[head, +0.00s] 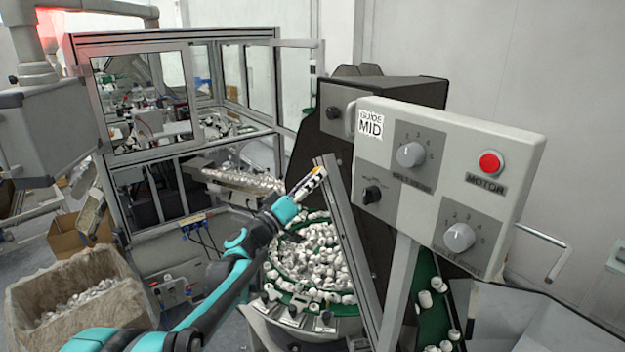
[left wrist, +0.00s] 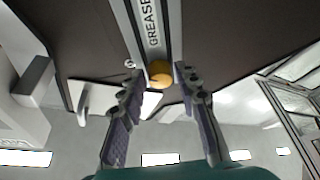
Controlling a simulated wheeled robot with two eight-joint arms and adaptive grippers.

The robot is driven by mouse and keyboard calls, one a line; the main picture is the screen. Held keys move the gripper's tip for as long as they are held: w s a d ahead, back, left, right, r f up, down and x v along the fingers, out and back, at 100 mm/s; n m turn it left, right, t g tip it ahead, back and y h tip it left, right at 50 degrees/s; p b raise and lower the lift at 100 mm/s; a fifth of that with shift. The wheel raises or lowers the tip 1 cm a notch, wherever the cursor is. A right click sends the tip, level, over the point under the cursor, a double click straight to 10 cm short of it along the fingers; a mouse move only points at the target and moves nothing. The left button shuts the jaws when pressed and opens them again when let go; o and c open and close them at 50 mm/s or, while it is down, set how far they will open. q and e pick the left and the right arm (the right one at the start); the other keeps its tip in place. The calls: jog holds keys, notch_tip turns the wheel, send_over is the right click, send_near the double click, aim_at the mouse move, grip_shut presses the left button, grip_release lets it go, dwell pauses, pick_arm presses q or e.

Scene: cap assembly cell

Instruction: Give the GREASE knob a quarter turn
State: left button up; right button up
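The GREASE knob (left wrist: 160,74) is a round orange-yellow knob in the left wrist view. It sits at the end of a pale metal strip with the GREASE label (left wrist: 152,24). My left gripper (left wrist: 157,78) is open, with one finger on each side of the knob. A gap shows on the left; the right fingertip is very close to the knob, and I cannot tell if it touches. In the head view my left gripper (head: 310,182) is at the slanted metal post (head: 347,240), and the knob is hard to make out there. My right gripper is not in view.
A control panel (head: 448,180) with several dials and a red MOTOR button (head: 490,163) stands to the right of the post. A bowl of white caps (head: 310,255) lies below my left arm. A bin (head: 75,300) stands at lower left.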

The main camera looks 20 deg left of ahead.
pick_arm(q)
jog(key=shift+o, duration=0.3)
jog(key=v, duration=1.2)
jog(key=s+d+f+m+g+b, duration=0.1)
jog(key=s+d+f+g+b, duration=0.3)
jog(key=f, duration=0.3)
jog(key=s+d+f+m+g+y+b, duration=0.1)
jog(key=s+d+f+g+b, duration=0.1)
jog(key=s+d+f, duration=0.35)
jog(key=s+d+f+m+g+b, duration=0.1)
jog(key=s+d+f+g+b, duration=0.15)
jog(key=d+f, duration=0.45)
jog(key=s+a+f+g+y+b, duration=0.2)
jog(key=s+a+f+y+b, duration=0.2)
jog(key=s+f, duration=0.3)
jog(key=s+a+f+g+y+b, duration=0.2)
jog(key=s+a+f+y+b, duration=0.2)
jog(key=f, duration=1)
jog(key=s+a, duration=0.1)
jog(key=s, duration=0.2)
jog(key=shift+n, duration=0.4)
